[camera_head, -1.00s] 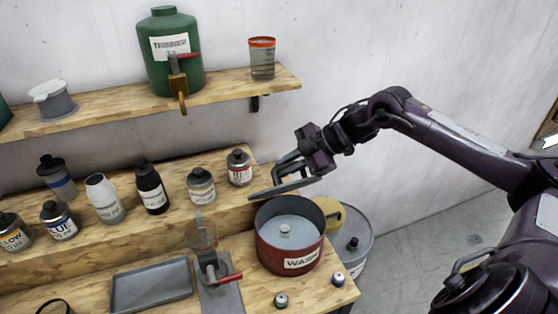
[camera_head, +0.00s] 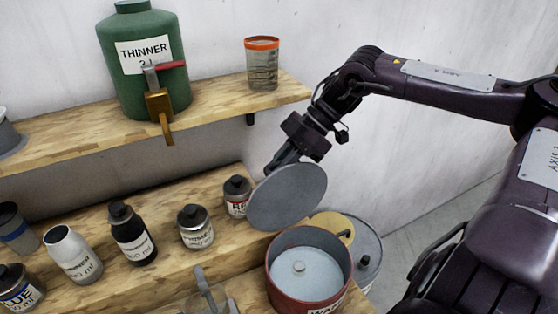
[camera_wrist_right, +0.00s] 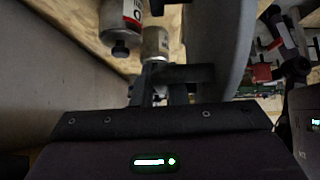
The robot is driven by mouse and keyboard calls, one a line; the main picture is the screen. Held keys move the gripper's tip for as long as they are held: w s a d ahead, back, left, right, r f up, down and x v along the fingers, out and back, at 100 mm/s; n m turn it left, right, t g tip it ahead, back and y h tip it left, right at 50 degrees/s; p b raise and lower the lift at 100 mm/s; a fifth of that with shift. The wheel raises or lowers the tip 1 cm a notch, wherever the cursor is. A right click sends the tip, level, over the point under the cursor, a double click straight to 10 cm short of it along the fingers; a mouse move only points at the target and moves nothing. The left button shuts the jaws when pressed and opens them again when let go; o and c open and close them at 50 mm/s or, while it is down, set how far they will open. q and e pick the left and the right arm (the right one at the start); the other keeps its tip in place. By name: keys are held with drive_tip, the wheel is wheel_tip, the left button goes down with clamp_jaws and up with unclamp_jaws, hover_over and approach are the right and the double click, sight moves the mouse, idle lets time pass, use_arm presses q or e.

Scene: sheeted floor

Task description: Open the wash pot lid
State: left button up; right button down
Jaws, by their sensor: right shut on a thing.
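The red wash pot (camera_head: 290,301) stands at the lower right of the bench in the head view, its top uncovered. A pale grey surface with a small round knob shows inside it. The round grey lid (camera_head: 290,198) is in the air above and behind the pot, tilted steeply with its broad face showing. In the right wrist view the lid (camera_wrist_right: 218,45) rises beside the fingers (camera_wrist_right: 172,85); the exact contact is hard to see. My left gripper is not in view.
A red-labelled can (camera_head: 237,196) stands just left of the lid. Several bottles line the wooden step. A green thinner tank (camera_head: 143,85) and an orange-rimmed cup (camera_head: 262,65) sit on the shelf above. A grey drum (camera_head: 368,248) stands right of the pot.

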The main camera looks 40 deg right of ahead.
drive_tip(key=shift+w+d+f, duration=0.1)
drive_tip(key=shift+w+f, duration=0.05)
drive_tip(key=shift+w, duration=0.35)
drive_tip(key=c, duration=1.5)
unclamp_jaws()
drive_tip(key=shift+o, duration=0.2)
drive_tip(key=b+v, duration=0.2)
drive_tip(key=v, duration=0.6)
drive_tip(key=shift+s+f, duration=0.1)
